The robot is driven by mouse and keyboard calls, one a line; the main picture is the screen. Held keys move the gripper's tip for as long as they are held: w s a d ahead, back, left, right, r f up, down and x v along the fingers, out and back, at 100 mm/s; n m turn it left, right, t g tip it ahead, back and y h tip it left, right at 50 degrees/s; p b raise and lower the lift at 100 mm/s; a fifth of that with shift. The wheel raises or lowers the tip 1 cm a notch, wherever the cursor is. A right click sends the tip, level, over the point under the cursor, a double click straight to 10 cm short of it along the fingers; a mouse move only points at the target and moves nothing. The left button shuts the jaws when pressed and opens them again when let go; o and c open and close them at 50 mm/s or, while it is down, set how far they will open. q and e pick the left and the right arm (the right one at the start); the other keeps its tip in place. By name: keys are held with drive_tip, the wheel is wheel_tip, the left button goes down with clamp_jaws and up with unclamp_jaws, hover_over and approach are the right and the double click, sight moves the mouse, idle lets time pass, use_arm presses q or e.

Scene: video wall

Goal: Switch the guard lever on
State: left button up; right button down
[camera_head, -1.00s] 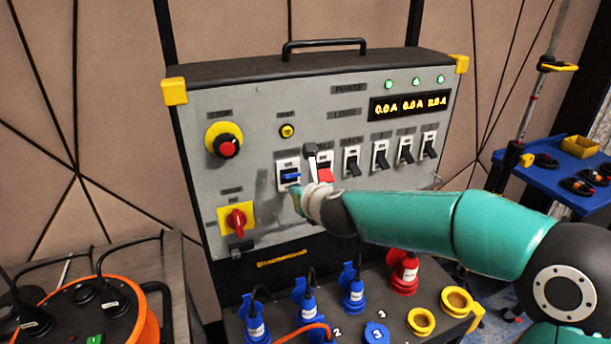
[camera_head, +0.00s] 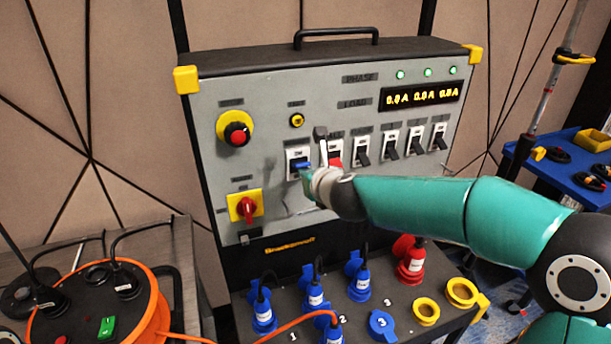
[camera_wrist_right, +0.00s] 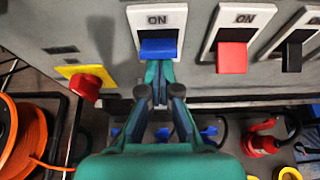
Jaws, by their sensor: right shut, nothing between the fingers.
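The guard lever, seen as a blue toggle (camera_head: 302,166) on a white plate marked ON, is at the left end of the switch row on the grey panel. In the right wrist view the blue lever (camera_wrist_right: 158,48) sticks out below the ON mark. My right gripper (camera_head: 305,178) is shut and empty. In the right wrist view its fingertips (camera_wrist_right: 159,70) are just under the lever's lower edge; I cannot tell whether they touch. My left gripper is not in view.
A red switch (camera_wrist_right: 232,57) is close on the right, with several black switches (camera_head: 390,148) beyond it. A red knob (camera_head: 247,208) and a red stop button (camera_head: 237,134) are on the left. Plugs (camera_head: 358,280) stand on the ledge below. An orange cable reel (camera_head: 150,315) is at lower left.

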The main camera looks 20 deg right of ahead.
use_arm(q)
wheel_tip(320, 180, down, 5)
drive_tip(key=b, duration=0.5)
use_arm(e)
wheel_tip(320, 180, down, 4)
drive_tip(key=s+f, duration=0.1)
drive_tip(key=s, duration=0.1)
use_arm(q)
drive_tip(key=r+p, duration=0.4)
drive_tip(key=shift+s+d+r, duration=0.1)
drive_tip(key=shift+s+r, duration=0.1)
use_arm(e)
drive_tip(key=s+r, duration=0.6)
drive_tip(key=r, duration=0.2)
drive_tip(key=shift+s+d+r, duration=0.25)
drive_tip(key=shift+s+r, duration=0.1)
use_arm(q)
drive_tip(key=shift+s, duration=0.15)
use_arm(e)
drive_tip(key=shift+f, duration=0.1)
